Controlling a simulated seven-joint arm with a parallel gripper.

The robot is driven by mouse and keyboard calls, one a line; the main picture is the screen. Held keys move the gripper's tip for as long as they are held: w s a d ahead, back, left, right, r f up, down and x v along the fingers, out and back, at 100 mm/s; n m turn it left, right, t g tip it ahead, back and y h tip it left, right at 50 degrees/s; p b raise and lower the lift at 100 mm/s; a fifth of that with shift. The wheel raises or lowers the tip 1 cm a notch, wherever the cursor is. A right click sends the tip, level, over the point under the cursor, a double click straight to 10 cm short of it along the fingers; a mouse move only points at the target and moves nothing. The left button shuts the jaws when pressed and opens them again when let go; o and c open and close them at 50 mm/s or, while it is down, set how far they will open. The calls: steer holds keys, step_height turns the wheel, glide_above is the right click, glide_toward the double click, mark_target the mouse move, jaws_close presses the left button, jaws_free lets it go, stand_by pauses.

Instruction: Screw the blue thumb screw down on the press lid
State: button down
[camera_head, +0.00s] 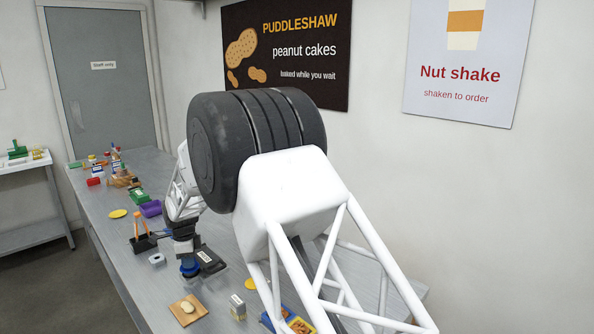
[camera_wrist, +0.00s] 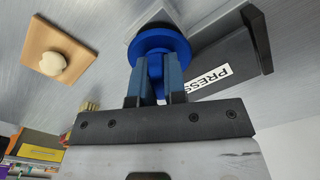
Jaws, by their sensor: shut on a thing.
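The blue thumb screw (camera_wrist: 160,46) shows in the wrist view as a round blue disc between and beyond the fingertips. My gripper (camera_wrist: 154,85) is shut on its stem. In the head view the screw (camera_head: 189,268) is at the lower end of my gripper (camera_head: 188,258), low over the bench. The press (camera_wrist: 218,68), dark with a white "PRESS" label, lies right beside the screw in the wrist view; it also shows in the head view (camera_head: 210,262). A light grey plate (camera_wrist: 150,14) shows behind the screw. Whether the screw touches the lid I cannot tell.
A wooden board (camera_head: 187,310) with a pale dough piece (camera_head: 187,307) lies in front of the press. A small grey block (camera_head: 157,258) and a black holder with orange-handled tools (camera_head: 141,240) stand to the left. A jar (camera_head: 237,306) stands to the right.

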steer(key=shift+s+d+f, duration=0.1)
steer(key=shift+f, duration=0.35)
steer(key=shift+s+d+f, duration=0.1)
steer(key=shift+f, duration=0.35)
steer(key=c, duration=1.3)
jaws_free()
steer(key=shift+o, duration=0.2)
steer(key=shift+r, duration=0.15)
steer(key=shift+o, duration=0.8)
steer(key=shift+r, duration=0.4)
steer(key=shift+w+a+r, duration=0.15)
steer(key=shift+r, duration=4.45)
